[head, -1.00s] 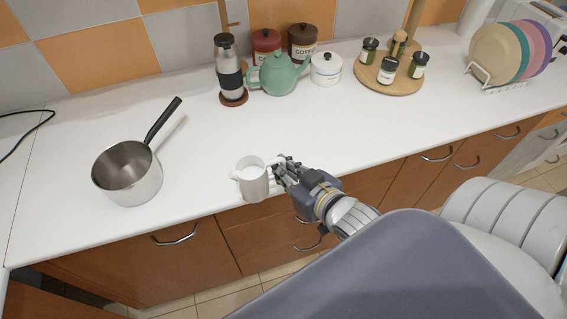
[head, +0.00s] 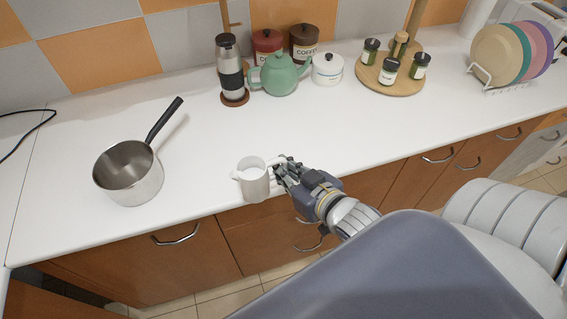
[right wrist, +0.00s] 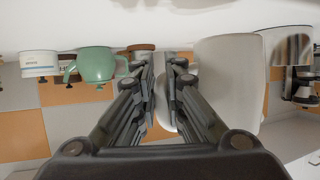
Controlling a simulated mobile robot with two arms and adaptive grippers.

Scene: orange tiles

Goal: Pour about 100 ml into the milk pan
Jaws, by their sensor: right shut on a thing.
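The milk pan (head: 145,185) is a steel saucepan with a black handle. It stands upright on the left of the counter in the head view, and its visible inside looks empty. My right gripper (head: 280,170) is shut on the handle of a white jug (head: 254,186) near the counter's front edge, right of the pan. The jug looks roughly upright; I cannot tell its fill level or whether it touches the counter. In the right wrist view the jug (right wrist: 230,85) is beside the fingers (right wrist: 160,75). My left gripper is not in view.
A dark-banded flask (head: 231,84), a green teapot (head: 280,76), canisters (head: 327,69) and a wooden spice stand (head: 390,82) are at the back. A plate rack (head: 490,78) is at the right. The counter (head: 200,150) between pan and jug is clear.

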